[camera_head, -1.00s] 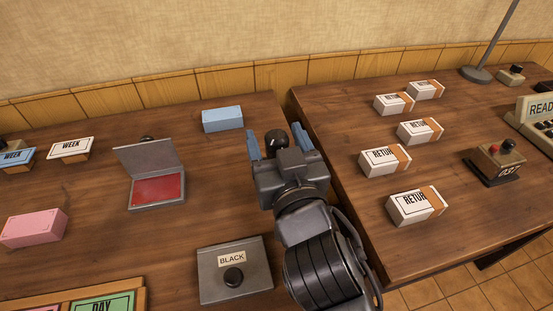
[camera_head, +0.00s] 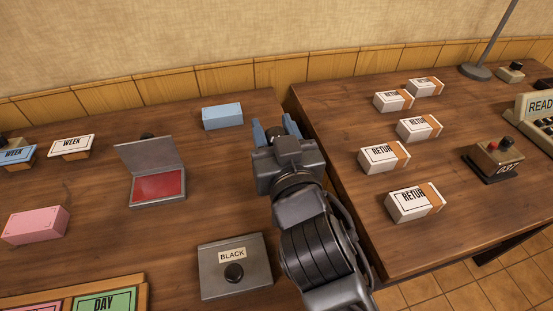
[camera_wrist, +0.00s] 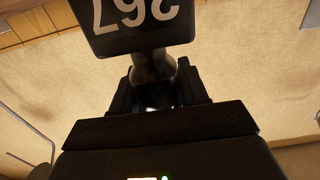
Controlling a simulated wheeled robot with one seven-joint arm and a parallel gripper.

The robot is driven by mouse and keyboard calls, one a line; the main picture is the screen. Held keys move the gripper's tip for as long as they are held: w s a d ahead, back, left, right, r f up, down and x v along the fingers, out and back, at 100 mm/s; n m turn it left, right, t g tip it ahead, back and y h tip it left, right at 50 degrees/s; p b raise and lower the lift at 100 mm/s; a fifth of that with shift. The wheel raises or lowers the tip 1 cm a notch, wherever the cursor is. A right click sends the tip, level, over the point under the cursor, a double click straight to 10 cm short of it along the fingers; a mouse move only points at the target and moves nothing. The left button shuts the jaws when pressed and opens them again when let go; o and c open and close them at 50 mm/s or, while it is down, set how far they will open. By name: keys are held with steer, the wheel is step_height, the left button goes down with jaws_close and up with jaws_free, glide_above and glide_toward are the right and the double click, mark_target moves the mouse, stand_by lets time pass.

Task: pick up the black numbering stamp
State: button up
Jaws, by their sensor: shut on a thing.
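The black numbering stamp (camera_wrist: 140,35) fills the top middle of the wrist view, with an upside-down white number that looks like 267 on its face. Its dark neck (camera_wrist: 153,68) runs down between the fingers of my gripper (camera_wrist: 160,98), which is shut on it. In the head view my gripper (camera_head: 275,129) is over the back right of the left table, close to the gap between the tables. There the stamp is mostly hidden behind the gripper. I cannot tell whether it is clear of the table top.
A blue block (camera_head: 222,117) stands just left of my gripper. An open red ink pad (camera_head: 157,187) and a grey BLACK box (camera_head: 234,268) are on the left table (camera_head: 95,235).

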steer(key=shift+r, duration=0.1)
steer(key=shift+r, duration=0.4)
steer(key=r, duration=0.3)
steer(key=shift+d+r, duration=0.35)
steer(key=s+d+r, duration=0.3)
steer(key=d+r, duration=0.3)
steer(key=d, duration=0.4)
steer(key=shift+s+d+r+p, duration=0.2)
steer(key=shift+d+p, duration=0.05)
steer(key=shift+p, duration=0.05)
